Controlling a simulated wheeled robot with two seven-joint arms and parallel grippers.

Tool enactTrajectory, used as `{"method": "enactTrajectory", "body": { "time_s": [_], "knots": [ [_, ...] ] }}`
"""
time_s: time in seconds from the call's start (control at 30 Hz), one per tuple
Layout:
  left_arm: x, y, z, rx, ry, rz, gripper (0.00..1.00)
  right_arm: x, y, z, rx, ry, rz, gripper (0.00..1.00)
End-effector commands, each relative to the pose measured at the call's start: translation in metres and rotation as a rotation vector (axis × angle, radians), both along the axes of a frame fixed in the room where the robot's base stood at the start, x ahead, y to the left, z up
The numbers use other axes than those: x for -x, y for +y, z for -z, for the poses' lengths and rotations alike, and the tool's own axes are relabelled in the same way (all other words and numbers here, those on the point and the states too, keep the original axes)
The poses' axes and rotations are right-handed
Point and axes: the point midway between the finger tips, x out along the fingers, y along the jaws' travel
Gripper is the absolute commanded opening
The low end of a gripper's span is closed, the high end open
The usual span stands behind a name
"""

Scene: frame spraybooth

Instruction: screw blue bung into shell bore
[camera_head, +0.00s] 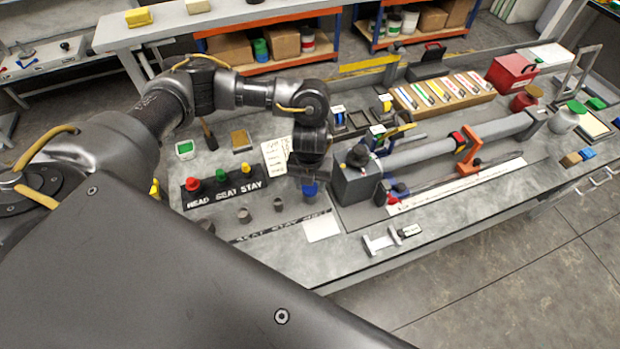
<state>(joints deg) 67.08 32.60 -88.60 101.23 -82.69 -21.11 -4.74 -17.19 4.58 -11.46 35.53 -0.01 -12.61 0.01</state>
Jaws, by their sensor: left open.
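The blue bung (310,190) is upright on the bench, in line with two small grey cylinders. It appears to sit over a similar grey cylinder, but I cannot tell whether it is seated in a bore. My left gripper (309,181) points down right above the blue bung with open fingers. The fingers hide the bung's top, and I cannot tell whether they touch it. The two other grey cylinders, one left (243,215) and one nearer (279,204), have no bung on top. My right gripper is not in view.
A black rack (225,190) marked HEAD SEAT STAY holds red, green and yellow knobs on the left. A grey block (356,186) with a long tube (450,142) stands close right of the gripper. A caliper (392,240) lies at the front edge.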

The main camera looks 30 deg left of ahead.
Motion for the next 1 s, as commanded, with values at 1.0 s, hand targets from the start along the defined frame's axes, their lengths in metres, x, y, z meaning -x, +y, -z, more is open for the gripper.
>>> {"method": "enactTrajectory", "body": {
  "time_s": [1.0],
  "knots": [
    [0.0011,0.0003,0.0007,0.001,0.000,-0.780,0.49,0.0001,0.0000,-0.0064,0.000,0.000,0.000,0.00]
  ]
}}
